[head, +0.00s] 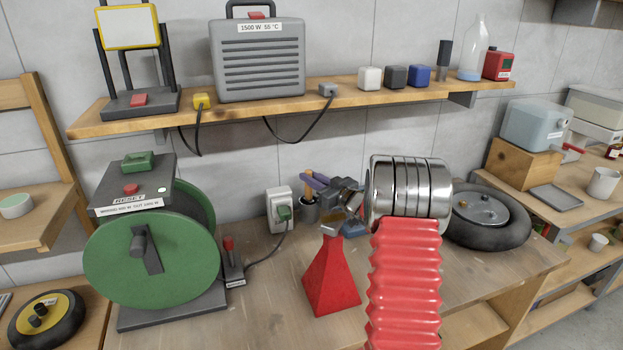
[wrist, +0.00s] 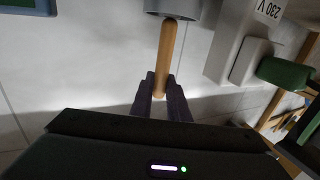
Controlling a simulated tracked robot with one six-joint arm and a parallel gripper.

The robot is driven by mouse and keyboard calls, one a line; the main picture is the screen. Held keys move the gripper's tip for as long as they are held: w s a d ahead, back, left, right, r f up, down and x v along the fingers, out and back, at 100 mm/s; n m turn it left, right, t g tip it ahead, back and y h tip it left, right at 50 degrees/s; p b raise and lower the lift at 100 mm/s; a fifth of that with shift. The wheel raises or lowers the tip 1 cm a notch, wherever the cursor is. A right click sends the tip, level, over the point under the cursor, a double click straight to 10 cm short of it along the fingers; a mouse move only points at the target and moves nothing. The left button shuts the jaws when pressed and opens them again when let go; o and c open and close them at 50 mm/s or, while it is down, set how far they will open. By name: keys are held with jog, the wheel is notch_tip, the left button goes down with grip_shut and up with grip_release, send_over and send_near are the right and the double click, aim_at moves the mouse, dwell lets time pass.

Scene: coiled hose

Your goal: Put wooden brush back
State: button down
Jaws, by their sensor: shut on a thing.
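The wooden brush shows as a tan handle in the head view (head: 309,177) and in the wrist view (wrist: 165,50). My gripper (head: 315,181) is shut on this handle, with a purple-grey finger on each side, as the wrist view (wrist: 161,84) shows. A grey cup (head: 308,212) stands on the bench directly below the handle. In the wrist view, which is upside down, the handle reaches the cup's rim (wrist: 184,12). I cannot tell how far it goes inside. The bristles are not visible.
A white socket box (head: 277,208) with a green plug stands close left of the cup. A red pyramid (head: 331,280) stands in front. A green reel (head: 150,258) is at left, a black wheel (head: 488,215) at right. The shelf (head: 350,98) runs above.

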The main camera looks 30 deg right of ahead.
jog(key=shift+f, duration=0.1)
jog(key=c, duration=1.7)
grip_release()
jog(key=shift+s, duration=0.15)
jog(key=s, duration=0.4)
jog(key=s+d, duration=0.1)
jog(key=s, duration=0.6)
jog(key=shift+s+d, duration=0.3)
jog(key=shift+d, duration=0.05)
